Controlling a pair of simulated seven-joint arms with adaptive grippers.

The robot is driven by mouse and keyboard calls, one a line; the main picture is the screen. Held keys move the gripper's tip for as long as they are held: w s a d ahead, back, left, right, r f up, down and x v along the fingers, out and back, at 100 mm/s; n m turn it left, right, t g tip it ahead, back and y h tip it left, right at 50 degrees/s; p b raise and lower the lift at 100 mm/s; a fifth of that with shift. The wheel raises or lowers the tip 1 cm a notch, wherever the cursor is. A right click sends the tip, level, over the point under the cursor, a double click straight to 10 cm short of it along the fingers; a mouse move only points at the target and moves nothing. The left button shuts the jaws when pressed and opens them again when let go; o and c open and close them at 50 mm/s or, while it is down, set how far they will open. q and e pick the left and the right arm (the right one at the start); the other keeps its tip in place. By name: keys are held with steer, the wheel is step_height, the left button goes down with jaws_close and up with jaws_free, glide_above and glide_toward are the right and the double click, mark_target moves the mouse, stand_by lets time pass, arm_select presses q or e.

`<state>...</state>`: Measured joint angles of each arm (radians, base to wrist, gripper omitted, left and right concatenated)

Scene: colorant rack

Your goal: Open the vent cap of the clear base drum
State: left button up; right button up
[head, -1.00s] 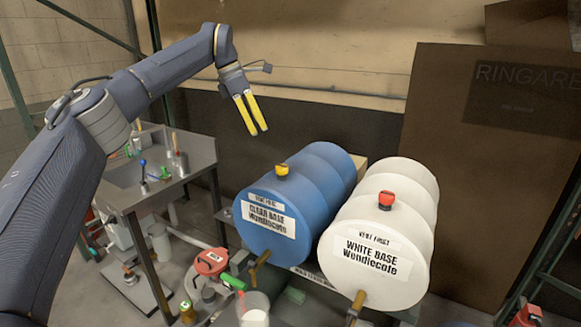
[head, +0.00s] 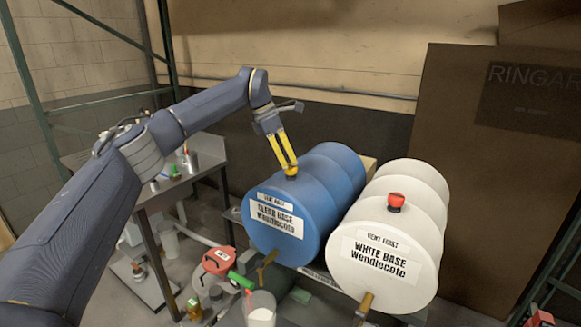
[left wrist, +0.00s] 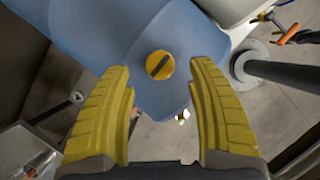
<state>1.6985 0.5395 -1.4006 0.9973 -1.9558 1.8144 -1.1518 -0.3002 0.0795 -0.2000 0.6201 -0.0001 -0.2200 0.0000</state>
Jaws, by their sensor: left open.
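The clear base drum (head: 335,190) is blue and lies on its side, with a white label on its front end. Its yellow vent cap (left wrist: 160,65) sits on top and shows a dark slot across it in the left wrist view. In the head view the cap (head: 291,170) is right at my fingertips. My left gripper (head: 285,166) has yellow fingers, points down and is open. In the left wrist view the fingers (left wrist: 162,75) are spread to either side of the cap, with nothing between them held. My right gripper is not in view.
The white base drum (head: 425,205) with a red vent cap (head: 396,200) lies to the right of the blue drum. A red-lidded container (head: 217,261) and a clear cup (head: 261,309) stand below. A metal table (head: 200,165) is at the left.

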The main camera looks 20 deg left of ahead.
mark_target(291, 166)
arm_select(q)
steer(key=shift+x, duration=2)
steer(key=shift+c, duration=0.4)
jaws_close()
